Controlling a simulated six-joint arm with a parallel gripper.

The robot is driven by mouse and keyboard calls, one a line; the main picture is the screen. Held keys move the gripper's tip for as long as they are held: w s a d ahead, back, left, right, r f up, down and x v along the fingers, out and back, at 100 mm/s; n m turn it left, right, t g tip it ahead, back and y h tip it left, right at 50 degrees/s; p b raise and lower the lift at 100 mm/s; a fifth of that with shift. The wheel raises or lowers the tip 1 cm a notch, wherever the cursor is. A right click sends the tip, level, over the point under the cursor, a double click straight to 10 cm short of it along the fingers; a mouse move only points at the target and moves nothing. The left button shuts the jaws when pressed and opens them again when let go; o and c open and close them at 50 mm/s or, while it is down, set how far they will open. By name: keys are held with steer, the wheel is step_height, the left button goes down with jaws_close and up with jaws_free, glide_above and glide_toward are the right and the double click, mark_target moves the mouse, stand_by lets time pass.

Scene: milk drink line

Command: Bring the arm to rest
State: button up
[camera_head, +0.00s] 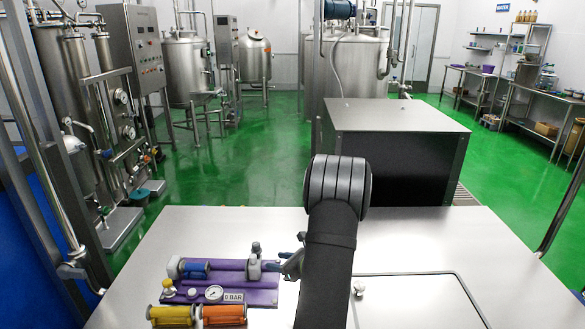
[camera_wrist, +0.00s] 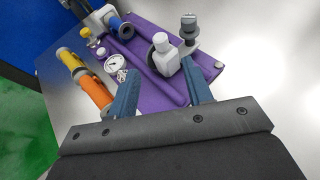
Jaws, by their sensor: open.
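My gripper shows in the wrist view (camera_wrist: 165,95) with its two blue-grey fingers spread apart and nothing between the tips. In the head view my gripper (camera_head: 290,262) is partly hidden behind my dark arm, just right of the purple board. The purple board (camera_head: 262,294) lies on the steel table and carries a gauge (camera_head: 214,293), a blue cylinder (camera_head: 195,270) and a grey-white valve-like part (camera_head: 253,267). In the wrist view the grey-white part (camera_wrist: 165,58) stands just beyond the fingertips. I cannot tell whether a finger touches it.
A yellow cylinder (camera_head: 172,315) and an orange cylinder (camera_head: 223,314) lie at the board's front edge. The steel table (camera_head: 420,235) is mostly clear to the right, with a small knob (camera_head: 358,288) on it. A large steel-topped box (camera_head: 395,117) stands behind the table.

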mark_target(254, 257)
steer(key=x, duration=1.4)
steer(key=shift+r, duration=0.15)
steer(key=shift+w+a, duration=0.25)
steer(key=shift+a, duration=0.2)
